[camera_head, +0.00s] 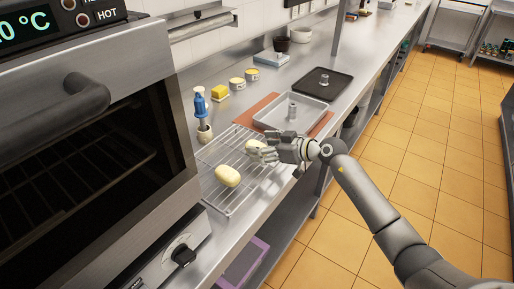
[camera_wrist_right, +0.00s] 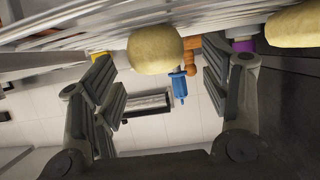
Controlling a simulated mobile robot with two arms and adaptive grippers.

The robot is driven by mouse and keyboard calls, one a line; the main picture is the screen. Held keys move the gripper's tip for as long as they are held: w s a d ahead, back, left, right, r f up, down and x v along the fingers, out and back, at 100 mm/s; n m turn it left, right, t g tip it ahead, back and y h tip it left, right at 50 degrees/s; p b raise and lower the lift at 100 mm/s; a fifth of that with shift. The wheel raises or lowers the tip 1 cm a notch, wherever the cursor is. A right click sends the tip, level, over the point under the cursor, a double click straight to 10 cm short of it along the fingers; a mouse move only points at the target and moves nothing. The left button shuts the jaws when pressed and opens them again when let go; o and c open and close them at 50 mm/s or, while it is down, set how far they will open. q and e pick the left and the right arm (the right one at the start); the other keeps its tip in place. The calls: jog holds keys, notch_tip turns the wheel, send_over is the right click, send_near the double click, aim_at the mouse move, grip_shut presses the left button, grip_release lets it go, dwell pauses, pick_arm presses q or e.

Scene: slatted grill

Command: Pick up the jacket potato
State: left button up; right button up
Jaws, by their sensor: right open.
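Two pale yellow potatoes lie on the wire rack (camera_head: 243,199) in the head view. One potato (camera_head: 227,176) is nearer the oven and clear of the gripper. The other potato (camera_head: 254,147) lies farther back, partly hidden by my right gripper (camera_head: 268,150). In the wrist view, which looks upside down, my right gripper (camera_wrist_right: 158,85) is open, with a potato (camera_wrist_right: 155,49) between and just beyond its fingers. I cannot tell whether they touch. A second potato (camera_wrist_right: 295,25) is cut off at the right edge. My left gripper is not in view.
An oven (camera_head: 100,140) stands on the left. Behind the rack lie a metal tray (camera_head: 318,119) on a reddish board and a black tray (camera_head: 335,90). Open tiled floor (camera_head: 390,165) is at right.

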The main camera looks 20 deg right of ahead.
jog(key=shift+x, duration=1.2)
jog(key=shift+s+d, duration=0.1)
jog(key=shift+d, duration=0.05)
jog(key=shift+c, duration=0.7)
jog(key=c, duration=0.9)
jog(key=shift+c, duration=0.6)
jog(key=shift+r, duration=0.15)
